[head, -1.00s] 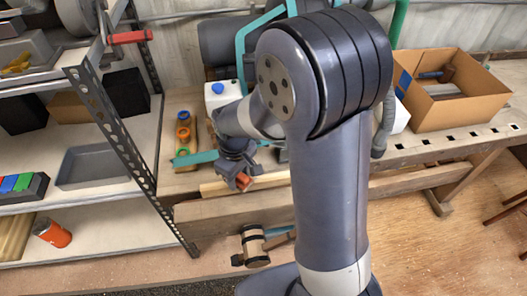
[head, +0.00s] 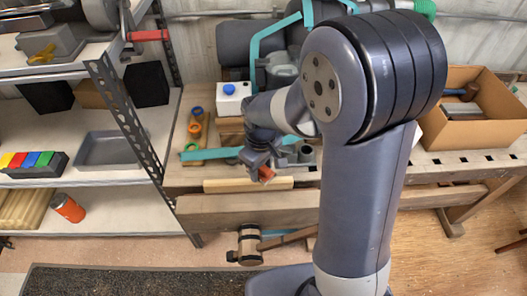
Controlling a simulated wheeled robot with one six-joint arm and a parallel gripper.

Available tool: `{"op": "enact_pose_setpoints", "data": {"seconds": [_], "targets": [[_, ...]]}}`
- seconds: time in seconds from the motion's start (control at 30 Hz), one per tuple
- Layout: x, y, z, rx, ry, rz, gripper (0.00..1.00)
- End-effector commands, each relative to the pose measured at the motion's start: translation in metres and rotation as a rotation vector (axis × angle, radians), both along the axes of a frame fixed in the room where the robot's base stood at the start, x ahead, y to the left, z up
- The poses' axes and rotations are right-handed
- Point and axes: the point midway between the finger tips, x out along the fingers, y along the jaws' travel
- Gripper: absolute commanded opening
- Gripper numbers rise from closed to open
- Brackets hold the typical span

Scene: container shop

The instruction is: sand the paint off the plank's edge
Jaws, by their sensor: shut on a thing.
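The plank (head: 247,184) is a pale strip of wood lying along the front of the workbench (head: 350,190). My gripper (head: 264,172) is over the plank near its right part, pointing down. It is shut on a small orange-red block (head: 267,174), which is at or just above the plank's upper edge. I cannot tell whether the block touches the wood. Any paint on the plank's edge is too small to make out. My arm hides part of the bench to the right of the plank.
A teal bar (head: 210,154) lies behind the plank. A cardboard box (head: 472,125) is at the right. A metal shelf (head: 85,180) stands close at the left.

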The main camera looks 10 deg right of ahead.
Motion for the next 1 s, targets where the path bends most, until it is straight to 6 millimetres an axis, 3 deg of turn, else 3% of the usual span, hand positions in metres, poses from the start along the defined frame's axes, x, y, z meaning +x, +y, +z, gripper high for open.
{"op": "enact_pose_setpoints", "data": {"seconds": [0.47, 1.0], "targets": [[0.002, 0.001, 0.046, 0.001, -0.002, -0.006, 0.22], [0.002, 0.001, 0.047, 0.001, -0.002, -0.006, 0.22]]}}
